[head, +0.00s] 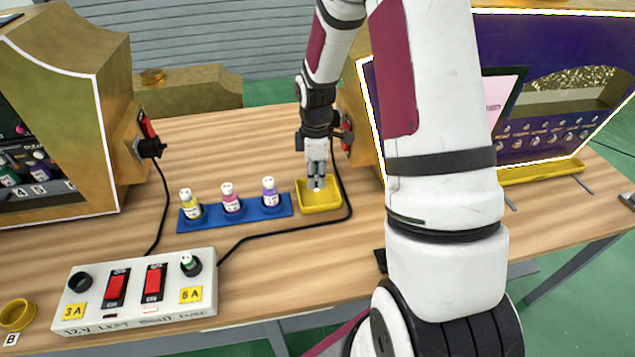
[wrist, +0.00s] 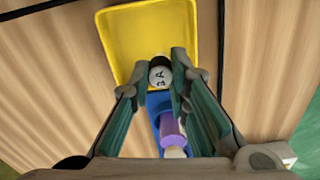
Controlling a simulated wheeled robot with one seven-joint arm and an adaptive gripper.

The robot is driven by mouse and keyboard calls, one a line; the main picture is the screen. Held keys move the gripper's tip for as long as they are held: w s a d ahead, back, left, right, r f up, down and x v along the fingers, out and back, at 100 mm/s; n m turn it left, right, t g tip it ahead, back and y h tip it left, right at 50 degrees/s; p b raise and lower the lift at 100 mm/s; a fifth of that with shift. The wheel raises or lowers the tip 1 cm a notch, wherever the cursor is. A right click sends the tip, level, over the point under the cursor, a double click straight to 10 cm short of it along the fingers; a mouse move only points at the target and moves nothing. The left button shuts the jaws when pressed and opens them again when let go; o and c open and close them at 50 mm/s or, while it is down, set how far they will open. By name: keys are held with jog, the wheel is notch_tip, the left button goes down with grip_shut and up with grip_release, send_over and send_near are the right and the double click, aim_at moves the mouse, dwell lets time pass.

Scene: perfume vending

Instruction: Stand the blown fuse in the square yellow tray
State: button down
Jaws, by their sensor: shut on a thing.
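The square yellow tray (head: 321,207) sits on the wooden table just right of the blue bottle rack. It also shows in the wrist view (wrist: 150,22). My gripper (head: 316,183) points down over the tray. In the wrist view my gripper (wrist: 163,78) is shut on a small fuse (wrist: 160,76), whose pale round end carries dark lettering that looks like 3A. The fuse appears upright, over or within the tray near its rack-side edge. I cannot tell whether its bottom touches the tray floor.
The blue rack (head: 236,214) holds yellow, pink and purple bottles close to the tray. A black cable (head: 290,231) curves around the tray. Gold machines stand either side.

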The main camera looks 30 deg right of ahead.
jog(key=shift+w+d+f, duration=0.1)
jog(key=shift+w+d, duration=0.25)
jog(key=shift+d, duration=0.15)
jog(key=shift+f, duration=1.7)
jog(key=shift+f, duration=0.2)
jog(key=c, duration=1.5)
grip_release()
